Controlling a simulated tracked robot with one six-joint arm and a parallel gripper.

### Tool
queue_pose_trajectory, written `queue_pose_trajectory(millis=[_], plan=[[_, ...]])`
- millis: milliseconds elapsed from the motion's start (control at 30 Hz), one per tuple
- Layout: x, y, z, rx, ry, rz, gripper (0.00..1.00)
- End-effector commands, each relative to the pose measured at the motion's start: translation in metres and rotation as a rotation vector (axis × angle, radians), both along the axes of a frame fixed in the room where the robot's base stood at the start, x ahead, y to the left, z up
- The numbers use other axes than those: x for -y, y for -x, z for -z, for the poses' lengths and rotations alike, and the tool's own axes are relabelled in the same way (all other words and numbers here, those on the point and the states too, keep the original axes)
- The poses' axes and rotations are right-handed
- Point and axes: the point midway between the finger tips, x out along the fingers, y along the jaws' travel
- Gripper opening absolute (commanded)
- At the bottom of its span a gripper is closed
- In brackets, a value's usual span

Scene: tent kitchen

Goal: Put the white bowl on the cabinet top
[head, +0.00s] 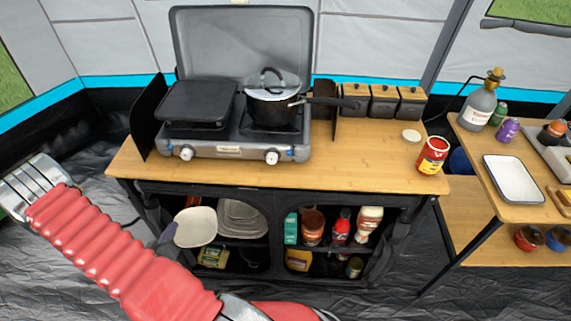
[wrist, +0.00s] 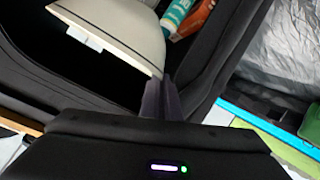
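The white bowl (head: 196,227) is at the left opening of the cabinet's shelf, its inside turned toward the head camera. In the wrist view the bowl (wrist: 115,30) shows its outer side and its foot, with its rim running to the fingertips. My gripper (head: 168,233) is at the bowl's left edge; in the wrist view its dark fingers (wrist: 160,92) are close together at the rim and look shut on it. The cabinet top (head: 350,163) is the wooden surface above, bearing a camping stove (head: 230,150).
A black pot (head: 272,107) sits on the stove. Canisters (head: 384,100), a red can (head: 433,155) and a small lid (head: 411,136) stand right. Stacked dishes (head: 243,216) and bottles (head: 340,228) fill the shelves. The top's front middle-right is clear.

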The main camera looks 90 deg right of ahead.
Motion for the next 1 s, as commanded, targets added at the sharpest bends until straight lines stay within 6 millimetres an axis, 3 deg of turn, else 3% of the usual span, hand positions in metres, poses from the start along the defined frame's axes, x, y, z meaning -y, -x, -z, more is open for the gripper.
queue_pose_trajectory(millis=[33,200,367,567,800,1000], plan=[[-0.007,-0.022,-0.007,0.003,0.003,-0.052,0.0],[-0.03,-0.079,-0.023,0.003,0.002,-0.204,0.0],[-0.055,-0.125,-0.038,0.003,0.003,-0.331,0.0],[-0.088,-0.179,-0.072,0.005,0.003,-0.495,0.0],[-0.144,-0.241,-0.123,0.005,0.003,-0.727,0.0],[-0.199,-0.278,-0.167,0.004,0.003,-0.921,0.0]])
